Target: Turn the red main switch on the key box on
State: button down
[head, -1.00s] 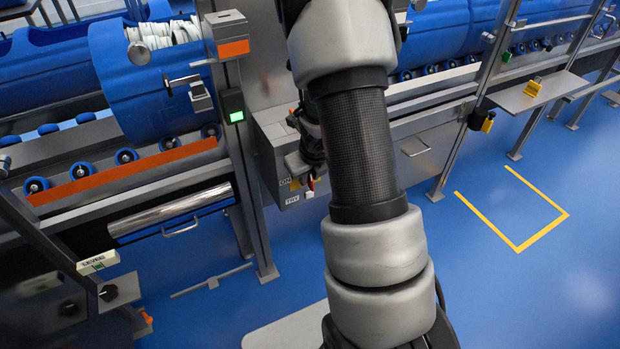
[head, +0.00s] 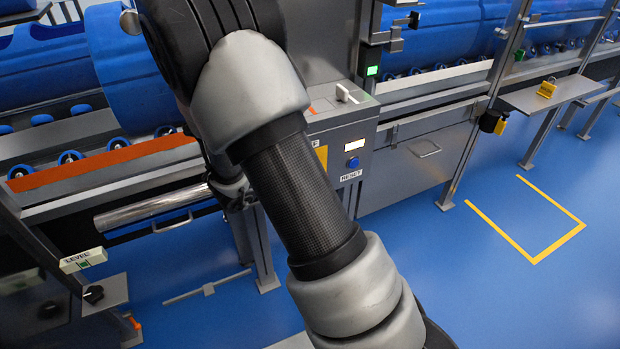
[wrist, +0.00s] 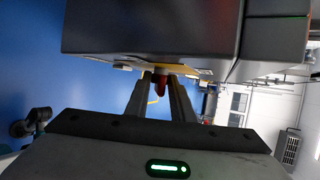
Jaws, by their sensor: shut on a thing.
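The grey key box (head: 368,165) stands in the middle of the head view, its left part hidden behind my arm. Part of a yellow plate (head: 322,156) shows on its front, under a label ending in "F". In the wrist view my gripper (wrist: 161,83) is shut on the red main switch (wrist: 160,84), with a fingertip on each side. A yellow plate edge (wrist: 178,70) lies just behind the switch. My arm hides the switch in the head view. The switch's angle cannot be told.
Right of the yellow plate the box has a blue button (head: 353,163) above a RESET label (head: 351,176) and a lit window (head: 354,143). A steel roller (head: 150,212) with a handle lies to the left. The blue floor (head: 430,290) at right is clear.

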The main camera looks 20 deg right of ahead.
jog(key=shift+a+f+n+h+b, duration=0.1)
jog(key=shift+f+n+h+b, duration=0.2)
jog(key=shift+h, duration=0.3)
jog(key=shift+a+f+n+h+b, duration=0.15)
jog(key=shift+h+b, duration=0.25)
jog(key=shift+h, duration=0.2)
jog(key=shift+d+n+t+h, duration=0.15)
jog(key=shift+n+t+h, duration=0.4)
jog(key=shift+h, duration=0.75)
jog(key=c, duration=1.5)
grip_release()
jog(key=shift+c, duration=0.2)
jog(key=p+v, duration=0.2)
jog(key=v, duration=1.5)
jog(key=shift+s+f, duration=0.25)
jog(key=shift+f, duration=0.2)
